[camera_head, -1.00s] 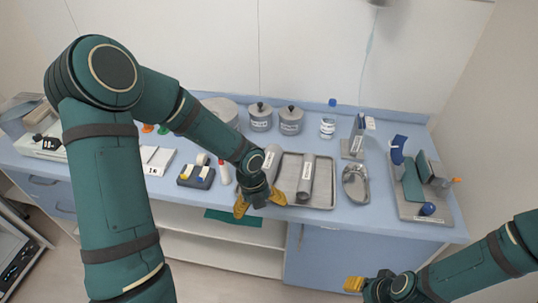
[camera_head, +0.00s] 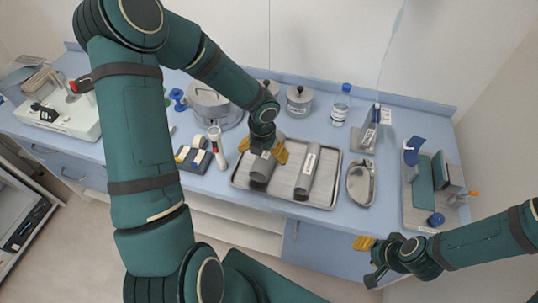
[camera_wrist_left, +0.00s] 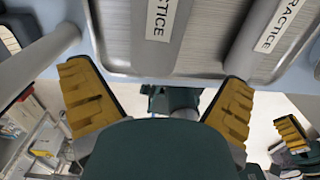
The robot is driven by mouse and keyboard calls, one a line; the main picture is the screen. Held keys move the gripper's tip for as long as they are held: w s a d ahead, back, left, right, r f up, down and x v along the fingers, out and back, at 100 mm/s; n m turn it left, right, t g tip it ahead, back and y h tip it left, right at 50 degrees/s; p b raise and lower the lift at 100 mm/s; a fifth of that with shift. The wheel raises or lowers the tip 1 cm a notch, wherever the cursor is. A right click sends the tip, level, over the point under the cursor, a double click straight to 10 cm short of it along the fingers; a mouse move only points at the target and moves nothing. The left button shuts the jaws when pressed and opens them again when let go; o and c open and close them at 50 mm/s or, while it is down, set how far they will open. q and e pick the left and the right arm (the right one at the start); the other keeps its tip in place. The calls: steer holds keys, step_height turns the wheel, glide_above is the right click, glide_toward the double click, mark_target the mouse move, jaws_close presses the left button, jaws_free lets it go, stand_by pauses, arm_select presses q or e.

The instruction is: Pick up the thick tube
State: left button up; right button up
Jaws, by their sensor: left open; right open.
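Two grey tubes with PRACTICE labels lie side by side in a metal tray (camera_head: 331,193) on the blue counter. The left tube (camera_head: 262,172) looks a little wider than the right tube (camera_head: 307,175). The left tube also shows in the left wrist view (camera_wrist_left: 160,45), with the right tube beside it (camera_wrist_left: 255,50). My left gripper (camera_head: 262,151) is open above the left tube, its yellow fingers to either side. It partly hides that tube's far end. Contact cannot be told. My right gripper (camera_head: 368,262) is open and empty in front of the counter.
A metal kidney dish (camera_head: 360,183) lies right of the tray. A white bottle (camera_head: 216,147) and a black holder (camera_head: 193,158) stand left of it. Lidded tins (camera_head: 299,101) and a water bottle (camera_head: 341,103) are behind. A grey tray (camera_head: 417,212) holds upright items at right.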

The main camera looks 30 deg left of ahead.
mark_target(262, 168)
arm_select(q)
step_height(262, 168, down, 3)
steer(key=shift+r, duration=0.1)
steer(key=shift+w+a+f+b, duration=0.1)
steer(key=shift+f+b, duration=0.1)
steer(key=shift+f, duration=0.7)
steer(key=shift+s+a+f+b, duration=0.1)
steer(key=shift+f+b, duration=0.15)
steer(key=shift+f, duration=0.6)
steer(key=shift+w+a+f+b, duration=0.1)
steer(key=shift+f+b, duration=0.1)
steer(key=shift+f, duration=0.7)
steer(key=c, duration=1.3)
